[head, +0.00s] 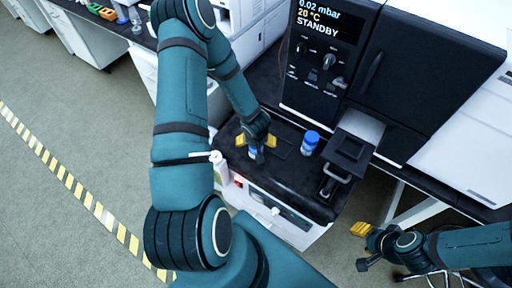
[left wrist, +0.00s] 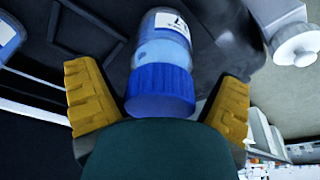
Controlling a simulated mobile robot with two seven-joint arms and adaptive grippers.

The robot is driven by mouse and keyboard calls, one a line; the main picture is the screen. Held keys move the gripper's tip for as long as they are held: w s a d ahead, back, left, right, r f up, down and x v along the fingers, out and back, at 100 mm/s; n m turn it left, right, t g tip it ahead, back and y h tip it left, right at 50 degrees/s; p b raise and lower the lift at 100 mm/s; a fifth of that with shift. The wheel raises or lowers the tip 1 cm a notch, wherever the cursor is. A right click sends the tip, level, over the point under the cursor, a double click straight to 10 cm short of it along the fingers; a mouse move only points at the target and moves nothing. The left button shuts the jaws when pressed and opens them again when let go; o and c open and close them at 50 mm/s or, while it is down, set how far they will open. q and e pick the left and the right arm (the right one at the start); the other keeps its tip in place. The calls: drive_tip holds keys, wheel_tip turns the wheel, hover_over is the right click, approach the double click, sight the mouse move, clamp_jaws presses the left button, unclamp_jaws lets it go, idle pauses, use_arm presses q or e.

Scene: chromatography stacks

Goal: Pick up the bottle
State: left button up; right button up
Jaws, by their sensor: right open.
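A clear bottle with a blue screw cap and white label (left wrist: 160,88) lies between the fingers of my left gripper (left wrist: 160,105) in the left wrist view. The yellow finger pads are spread, with gaps on both sides of the cap. In the head view my left gripper (head: 256,141) points down over the black-topped bench unit; a bit of blue and white shows under it, mostly hidden. A second blue-capped bottle (head: 310,143) stands to its right, apart from it. My right gripper (head: 364,247) is open and empty at the lower right, off the unit.
A white bottle (head: 219,166) stands at the unit's left edge, partly behind my arm. A dark square block with a handle (head: 348,151) is at the right of the black top (head: 286,183). A black instrument with a display (head: 325,65) stands behind.

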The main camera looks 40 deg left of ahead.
use_arm(q)
drive_tip(key=c, duration=1.2)
drive_tip(key=shift+r, duration=0.1)
drive_tip(key=shift+c, duration=0.2)
